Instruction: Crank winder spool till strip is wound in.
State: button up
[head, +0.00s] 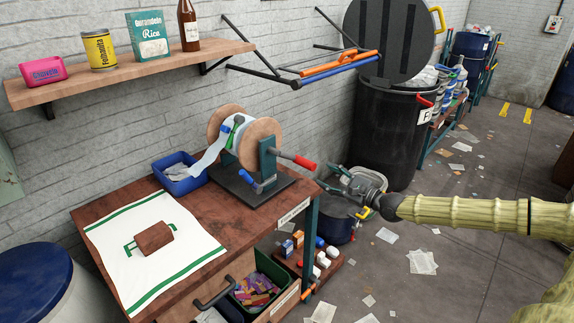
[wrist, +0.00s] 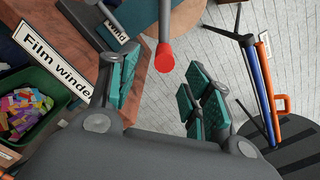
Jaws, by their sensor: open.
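The film winder's spool (head: 240,138) has two round wooden flanges and sits on a dark base with teal uprights on the bench. A pale strip (head: 207,158) runs from the spool down into a blue bin (head: 185,184). A grey rod with a red handle (head: 298,161) sticks out on the right of the winder; a small blue handle (head: 248,178) is below it. My gripper (head: 350,188) is right of the red handle, open and empty. In the wrist view, the red handle's end (wrist: 165,58) lies ahead, between the spread fingers (wrist: 163,88), apparently not touched.
The wooden bench (head: 215,212) bears a green-edged white cloth (head: 185,245) with a brown block (head: 153,238). A wall shelf (head: 120,73) holds packages and a bottle. A folding rack (head: 320,65) juts from the wall above. A black barrel (head: 388,135) stands behind my gripper.

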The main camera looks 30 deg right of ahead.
aim_at(303, 162)
jog(key=shift+w+a+n+p, duration=0.4)
jog(key=shift+w+n, duration=1.55)
jog(key=shift+n, duration=3.4)
jog(key=shift+w+a+n+p, duration=0.15)
jog(key=shift+w+a+n, duration=0.4)
jog(key=shift+w+n, duration=3.15)
jog(key=shift+w+a+n+p, duration=0.25)
jog(key=shift+a+n, duration=0.25)
jog(key=shift+n, duration=6.55)
jog(key=shift+r, duration=0.1)
grip_shut()
